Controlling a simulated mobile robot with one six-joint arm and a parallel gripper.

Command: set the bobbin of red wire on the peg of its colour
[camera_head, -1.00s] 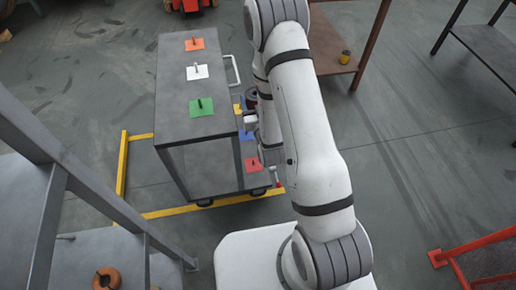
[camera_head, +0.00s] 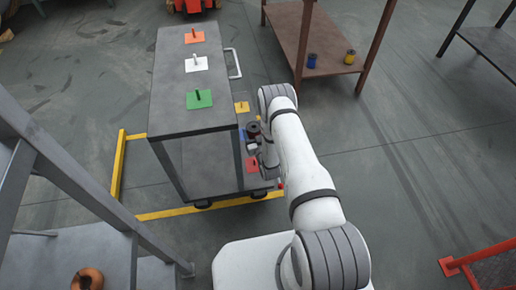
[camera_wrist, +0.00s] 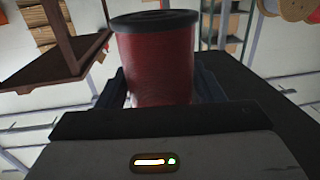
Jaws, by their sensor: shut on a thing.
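The bobbin of red wire (camera_wrist: 157,65), with a black flange, stands large between the jaws in the wrist view. My gripper (camera_wrist: 160,98) is shut on it. In the head view the bobbin's dark flange (camera_head: 253,127) shows at the right side of the cart, above its lower shelf. My gripper (camera_head: 254,143) is there too, partly hidden by my arm. The red pad (camera_head: 252,166) lies on the lower shelf, a little nearer the camera than the bobbin. Its peg is hard to make out. The bobbin appears apart from the pad.
The cart's top (camera_head: 174,95) bears orange (camera_head: 194,37), white (camera_head: 198,65) and green (camera_head: 199,99) pegged pads. A yellow pad (camera_head: 242,107) lies lower right. Blue (camera_head: 311,60) and yellow (camera_head: 350,56) bobbins stand on a brown rack (camera_head: 331,66). Grey rails stand at left.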

